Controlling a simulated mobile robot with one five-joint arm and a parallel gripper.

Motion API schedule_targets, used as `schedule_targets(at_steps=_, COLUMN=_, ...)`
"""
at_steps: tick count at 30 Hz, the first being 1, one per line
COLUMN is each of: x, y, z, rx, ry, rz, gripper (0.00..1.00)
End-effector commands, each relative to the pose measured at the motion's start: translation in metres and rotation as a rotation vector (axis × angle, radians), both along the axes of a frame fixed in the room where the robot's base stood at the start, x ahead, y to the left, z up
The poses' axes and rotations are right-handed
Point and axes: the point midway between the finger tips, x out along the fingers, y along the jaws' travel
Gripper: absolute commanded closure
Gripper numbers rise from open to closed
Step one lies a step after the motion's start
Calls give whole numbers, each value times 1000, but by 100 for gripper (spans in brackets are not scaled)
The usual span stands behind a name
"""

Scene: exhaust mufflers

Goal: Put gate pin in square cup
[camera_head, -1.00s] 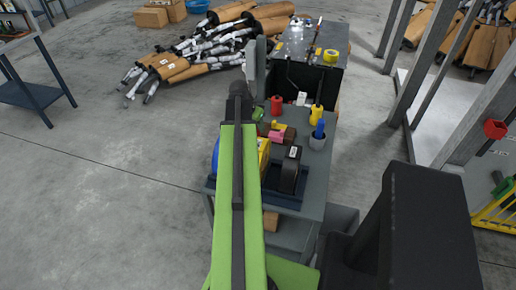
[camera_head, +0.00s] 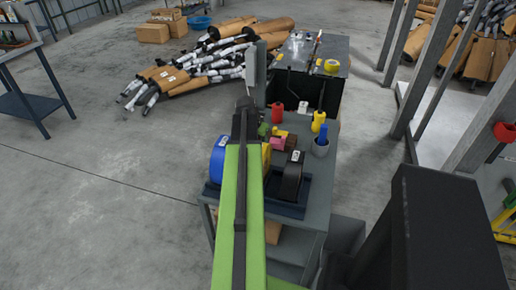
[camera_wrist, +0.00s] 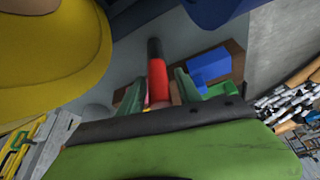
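My gripper (camera_wrist: 158,92) shows in the wrist view with its two green fingers apart. A red upright piece with a black end (camera_wrist: 157,78) shows between the fingers; I cannot tell whether either finger touches it. I cannot tell which thing is the gate pin. In the head view my green arm reaches over the grey table and hides the gripper. A grey cup (camera_head: 320,149) with a blue piece (camera_head: 323,132) in it stands at the table's right edge; its shape is too small to call square. A small brown block (camera_head: 291,142) sits beside a pink block (camera_head: 278,143).
A red bottle (camera_head: 277,112) and a yellow bottle (camera_head: 318,121) stand at the table's back. A dark tray (camera_head: 287,209) holds a black roll-like thing (camera_head: 291,175), and a blue round thing (camera_head: 217,160) stands left of my arm. A dark cabinet (camera_head: 317,65) stands behind.

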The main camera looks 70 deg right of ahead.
Motion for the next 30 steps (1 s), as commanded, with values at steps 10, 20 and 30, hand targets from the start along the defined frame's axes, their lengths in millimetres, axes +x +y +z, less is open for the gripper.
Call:
schedule_targets(at_steps=10, x=0, y=0, z=0, rx=0, ry=0, rz=0, gripper=100)
schedule_targets(at_steps=20, x=-1, y=0, z=0, rx=0, ry=0, rz=-1, gripper=100)
schedule_targets(at_steps=30, x=-1, y=0, z=32, rx=0, ry=0, rz=-1, gripper=100)
